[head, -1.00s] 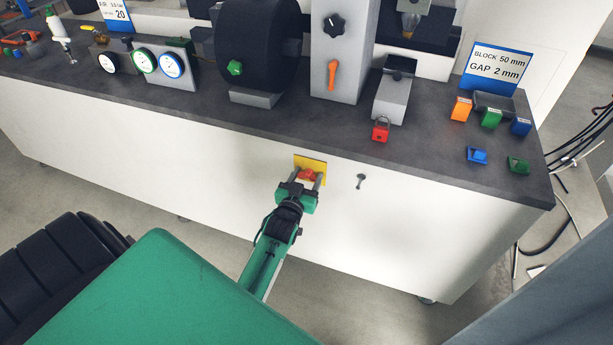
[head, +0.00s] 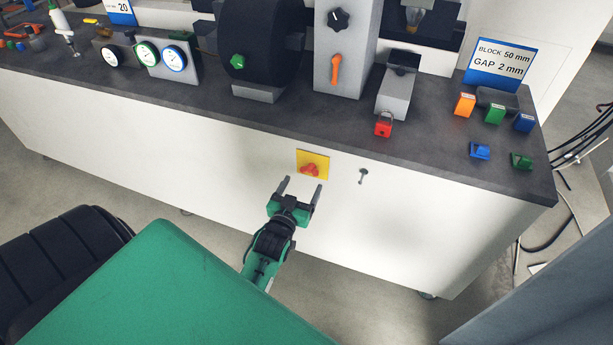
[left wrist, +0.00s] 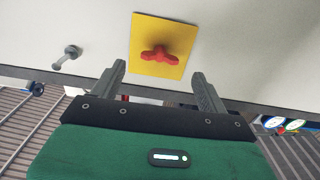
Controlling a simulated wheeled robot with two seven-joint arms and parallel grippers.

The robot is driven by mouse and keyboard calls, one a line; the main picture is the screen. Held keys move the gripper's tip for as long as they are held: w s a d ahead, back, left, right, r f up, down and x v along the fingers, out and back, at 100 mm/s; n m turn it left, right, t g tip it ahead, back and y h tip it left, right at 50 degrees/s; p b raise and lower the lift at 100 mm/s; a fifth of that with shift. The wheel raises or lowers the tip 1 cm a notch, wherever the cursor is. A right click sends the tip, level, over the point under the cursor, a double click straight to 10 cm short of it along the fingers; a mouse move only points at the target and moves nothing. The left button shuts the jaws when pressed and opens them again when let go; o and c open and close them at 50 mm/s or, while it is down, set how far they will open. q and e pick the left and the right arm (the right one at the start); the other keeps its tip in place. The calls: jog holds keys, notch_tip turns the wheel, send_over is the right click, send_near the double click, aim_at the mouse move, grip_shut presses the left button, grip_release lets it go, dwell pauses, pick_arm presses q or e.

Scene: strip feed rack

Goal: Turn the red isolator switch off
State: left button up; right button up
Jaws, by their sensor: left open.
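The red isolator switch (head: 310,169) is a red knob on a yellow plate (head: 322,158) on the white front of the bench. In the left wrist view the red knob (left wrist: 159,54) lies with its longer bar roughly across the yellow plate (left wrist: 146,32). My left gripper (head: 301,185) is open and empty, just in front of and below the switch, apart from it. In the left wrist view its two fingers (left wrist: 160,76) stand either side of the knob's line, short of the plate. My right gripper is not in view.
A small keyed stub (head: 363,174) sticks out of the panel right of the switch. The dark bench top (head: 300,115) overhangs above, with a red padlock (head: 383,125) near its edge. The panel around the switch is otherwise clear.

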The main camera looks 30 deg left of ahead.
pick_arm(q)
jog(key=v, duration=0.7)
jog(key=shift+s, duration=0.15)
